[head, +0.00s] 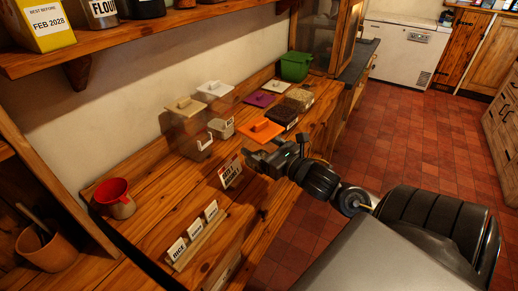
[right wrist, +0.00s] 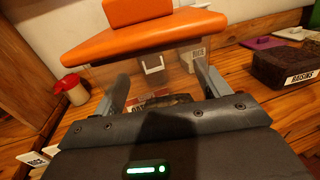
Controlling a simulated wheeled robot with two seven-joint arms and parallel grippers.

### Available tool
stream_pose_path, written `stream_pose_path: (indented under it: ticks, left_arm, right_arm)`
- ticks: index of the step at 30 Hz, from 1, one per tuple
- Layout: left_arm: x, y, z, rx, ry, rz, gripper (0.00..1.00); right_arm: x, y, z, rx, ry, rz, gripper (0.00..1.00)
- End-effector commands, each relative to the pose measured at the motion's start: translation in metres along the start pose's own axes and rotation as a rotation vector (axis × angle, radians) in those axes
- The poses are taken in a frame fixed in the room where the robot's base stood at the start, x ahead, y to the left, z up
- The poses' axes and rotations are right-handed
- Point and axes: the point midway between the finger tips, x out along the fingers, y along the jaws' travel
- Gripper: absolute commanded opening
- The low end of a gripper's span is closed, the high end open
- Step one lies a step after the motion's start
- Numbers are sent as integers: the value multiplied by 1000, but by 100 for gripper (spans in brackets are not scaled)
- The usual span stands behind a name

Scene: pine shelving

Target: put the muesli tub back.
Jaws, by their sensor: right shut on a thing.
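A clear tub with an orange lid (right wrist: 145,35) is between the fingers of my right gripper (right wrist: 165,95), and I take it to be the muesli tub. Its orange lid also shows in the head view (head: 260,131), beside my right gripper (head: 262,160). The gripper is shut on the tub's sides, below the lid. The tub looks mostly empty, with something dark low down. I cannot read its name or tell whether its base touches the wooden counter (head: 165,190). My left gripper is not in view.
A dark raisins tub (right wrist: 285,70) stands to the right, near purple (head: 258,98) and white lids. A printed card (head: 230,172), name cards (head: 195,235) and a red funnel (head: 114,192) are left.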

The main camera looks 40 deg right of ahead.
Motion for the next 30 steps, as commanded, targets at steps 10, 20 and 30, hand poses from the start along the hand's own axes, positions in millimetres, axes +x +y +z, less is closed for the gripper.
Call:
stream_pose_path:
  ticks: [10,20,30]
  left_arm:
    - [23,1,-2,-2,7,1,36]
    - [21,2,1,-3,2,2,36]
    - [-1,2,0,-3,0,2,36]
  right_arm:
    - [-4,-59,26,-2,-3,-163,44]
    - [2,-68,28,2,-5,-183,44]
    - [77,-101,-4,3,-7,-187,44]
